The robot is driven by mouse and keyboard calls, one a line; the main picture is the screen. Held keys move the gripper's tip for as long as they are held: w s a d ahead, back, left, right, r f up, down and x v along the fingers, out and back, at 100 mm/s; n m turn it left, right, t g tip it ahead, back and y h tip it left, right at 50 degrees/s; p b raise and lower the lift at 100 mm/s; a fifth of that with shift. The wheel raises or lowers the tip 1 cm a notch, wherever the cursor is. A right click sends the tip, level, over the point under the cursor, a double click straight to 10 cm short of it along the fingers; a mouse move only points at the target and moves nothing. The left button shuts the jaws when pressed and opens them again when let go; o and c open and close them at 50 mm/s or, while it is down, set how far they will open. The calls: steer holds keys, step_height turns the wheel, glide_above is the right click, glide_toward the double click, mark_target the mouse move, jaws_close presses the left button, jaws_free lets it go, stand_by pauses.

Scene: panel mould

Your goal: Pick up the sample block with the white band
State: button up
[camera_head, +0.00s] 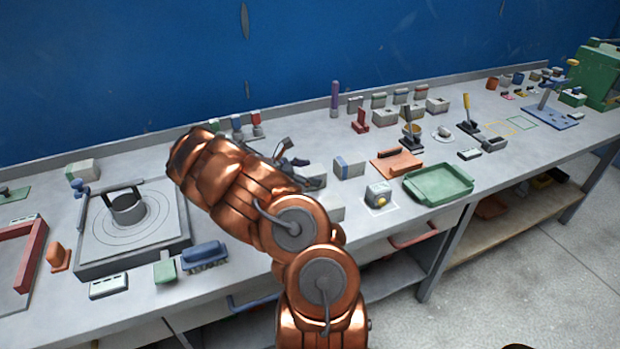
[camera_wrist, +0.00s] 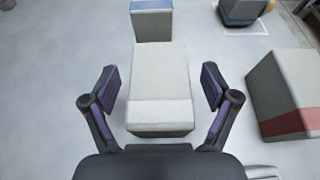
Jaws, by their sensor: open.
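The sample block with the white band (camera_wrist: 160,82) is a light grey block with a paler band across its near end. My gripper (camera_wrist: 160,84) is open in the wrist view, with one finger left and one right of this block, and visible gaps on both sides. How far the fingertips are above the block I cannot tell. In the head view the block (camera_head: 316,182) is partly hidden behind my arm, and my gripper (camera_head: 291,158) is beside it. A similar block with a blue band (camera_wrist: 152,6) stands beyond it, and one with a red band (camera_wrist: 290,95) stands to the right.
The blue-band block (camera_head: 349,166) stands close by on the bench. A small device with a yellow knob (camera_head: 379,194), an orange-brown plate (camera_head: 397,162) and a green tray (camera_head: 438,184) lie farther right. A square plate with a ring (camera_head: 105,235) is at left.

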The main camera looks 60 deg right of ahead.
steer(key=c, duration=1.5)
